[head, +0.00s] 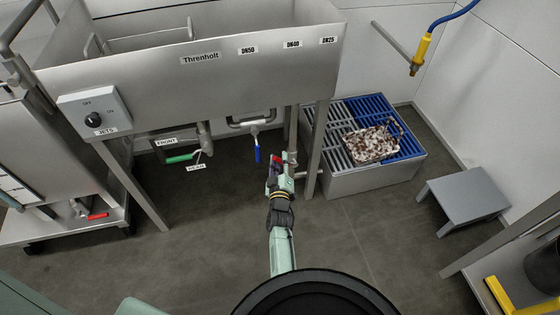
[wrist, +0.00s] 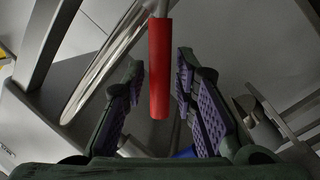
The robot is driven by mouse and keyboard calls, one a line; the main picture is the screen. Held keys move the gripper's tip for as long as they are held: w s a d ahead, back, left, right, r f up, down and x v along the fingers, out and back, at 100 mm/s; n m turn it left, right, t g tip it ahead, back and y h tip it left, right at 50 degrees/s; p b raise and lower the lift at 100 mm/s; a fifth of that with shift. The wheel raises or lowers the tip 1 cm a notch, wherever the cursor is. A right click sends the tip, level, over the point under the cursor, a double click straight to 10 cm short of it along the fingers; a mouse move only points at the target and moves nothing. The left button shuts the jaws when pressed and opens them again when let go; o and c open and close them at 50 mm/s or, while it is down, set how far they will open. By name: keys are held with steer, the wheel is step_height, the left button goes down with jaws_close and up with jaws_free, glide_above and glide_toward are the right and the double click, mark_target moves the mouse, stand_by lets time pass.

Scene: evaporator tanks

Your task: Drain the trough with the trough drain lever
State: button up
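The steel trough (head: 200,60) stands at the upper left on legs, with labels along its front. A red-sleeved lever (wrist: 159,70) hangs between my gripper's fingers in the wrist view, with a gap to each side. In the head view my gripper (head: 279,172) is under the trough's right end, beside a leg, and largely hides the red lever (head: 275,158). My gripper's two purple-padded fingers are apart in the wrist view (wrist: 158,85).
A floor basin with blue and grey grates (head: 345,180) stands right of my gripper, with a speckled pile in a tray (head: 372,142) on it. A grey step stool (head: 465,195) is at the right. A lower red handle (head: 97,216) is at the left. The front floor is clear.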

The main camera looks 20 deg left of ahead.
jaws_close()
stand_by(0.5)
